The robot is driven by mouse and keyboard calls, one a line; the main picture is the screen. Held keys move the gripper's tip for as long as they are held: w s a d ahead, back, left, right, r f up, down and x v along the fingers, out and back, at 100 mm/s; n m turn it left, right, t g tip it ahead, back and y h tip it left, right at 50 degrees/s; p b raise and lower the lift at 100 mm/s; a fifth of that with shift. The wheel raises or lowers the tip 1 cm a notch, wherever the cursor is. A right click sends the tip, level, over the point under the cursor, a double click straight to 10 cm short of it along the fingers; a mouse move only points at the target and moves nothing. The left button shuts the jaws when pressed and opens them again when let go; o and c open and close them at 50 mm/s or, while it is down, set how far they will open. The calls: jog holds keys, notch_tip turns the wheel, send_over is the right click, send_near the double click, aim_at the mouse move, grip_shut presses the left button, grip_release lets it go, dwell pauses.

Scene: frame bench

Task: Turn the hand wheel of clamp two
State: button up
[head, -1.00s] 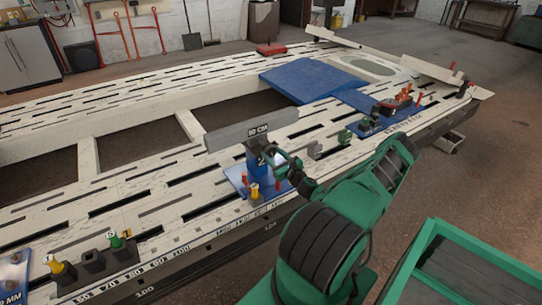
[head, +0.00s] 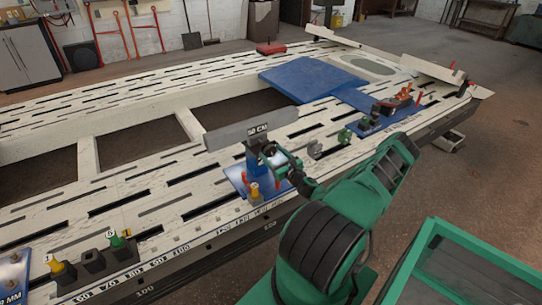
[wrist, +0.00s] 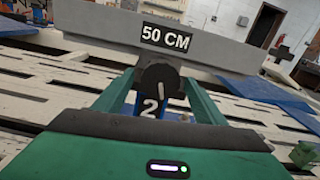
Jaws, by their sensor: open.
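Clamp two has a blue post and base (head: 238,182) on the slotted frame bench. It carries a long grey bar (head: 225,134) labelled 50 CM, which also shows in the wrist view (wrist: 100,40). Its hand wheel (wrist: 158,76) is a dark disc with a small pale mark, below the label and above a white number 2. My gripper (wrist: 160,92) is open, with one green finger on each side of the wheel. I cannot tell whether the fingers touch it. In the head view my gripper (head: 277,156) is at the clamp's near right side and partly hides it.
The bench (head: 150,190) has long slots and large dark openings. A yellow-topped peg (head: 255,193) and red pegs stand close by on the clamp's base. A blue plate (head: 385,118) with orange and dark parts lies farther right. Open floor (head: 490,160) lies right of the bench.

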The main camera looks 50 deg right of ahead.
jog(key=v, duration=1)
jog(key=shift+s, duration=0.3)
jog(key=a+r+n+g+y, duration=0.3)
jog(key=a+n+g+y, duration=0.25)
jog(key=a+n, duration=0.4)
jog(key=a+r+n+g+y, duration=0.35)
jog(key=a+n+y, duration=0.25)
jog(key=a+n, duration=0.4)
jog(key=s+a+r+n+g+h, duration=0.3)
jog(key=s+r+n, duration=0.3)
jog(key=s+r, duration=0.6)
jog(key=s+a+r+n+g+h, duration=0.4)
jog(key=s+r, duration=0.7)
jog(key=r, duration=0.3)
jog(key=shift+s+a+r+n+g, duration=0.35)
jog(key=shift+a+n+g, duration=0.3)
jog(key=shift+n, duration=0.3)
